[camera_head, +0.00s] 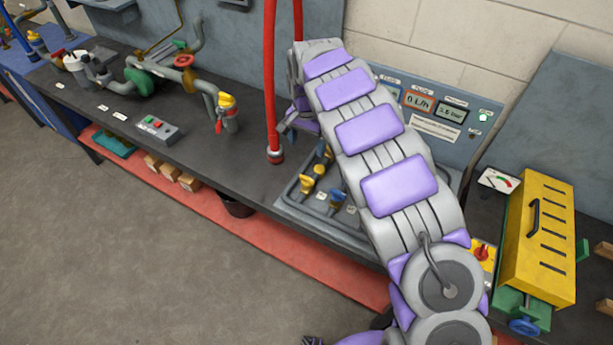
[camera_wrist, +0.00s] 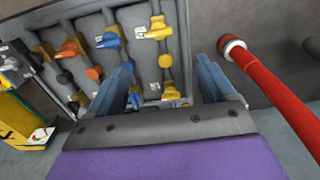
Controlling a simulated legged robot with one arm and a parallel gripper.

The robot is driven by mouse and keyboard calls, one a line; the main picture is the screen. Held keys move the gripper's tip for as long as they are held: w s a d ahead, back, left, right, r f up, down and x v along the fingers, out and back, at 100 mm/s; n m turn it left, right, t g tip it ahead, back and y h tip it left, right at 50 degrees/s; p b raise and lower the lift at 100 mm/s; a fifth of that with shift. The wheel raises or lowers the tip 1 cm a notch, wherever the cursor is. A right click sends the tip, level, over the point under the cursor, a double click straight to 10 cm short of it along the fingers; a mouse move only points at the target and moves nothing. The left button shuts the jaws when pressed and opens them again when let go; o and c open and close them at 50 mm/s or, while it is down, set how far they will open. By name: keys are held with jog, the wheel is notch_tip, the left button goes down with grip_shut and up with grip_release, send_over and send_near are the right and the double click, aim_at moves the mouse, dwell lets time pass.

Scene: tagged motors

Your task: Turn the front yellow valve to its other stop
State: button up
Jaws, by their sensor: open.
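The front yellow valve (camera_wrist: 158,33) is at the top of the wrist view, in the row by the panel's front edge. Its yellow lever lies roughly crosswise to its pipe. It also shows in the head view (camera_head: 308,186), left of a blue valve (camera_head: 337,197). My gripper (camera_wrist: 165,60) is open and empty. Its two blue fingers point towards the valve panel, and the front yellow valve appears beyond and between their tips, apart from them. In the head view my arm hides most of the gripper and the panel's right part.
A blue-levered valve (camera_wrist: 110,38) and an orange one (camera_wrist: 68,50) stand beside it. More yellow fittings (camera_wrist: 168,92) sit in the back row, partly behind my fingers. A red hose (camera_wrist: 270,80) runs close on the right.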

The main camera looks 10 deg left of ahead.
aim_at(307, 177)
notch_tip(307, 177, down, 16)
jog(key=shift+r+b, duration=0.2)
jog(key=shift+b, duration=1)
jog(key=c, duration=1.1)
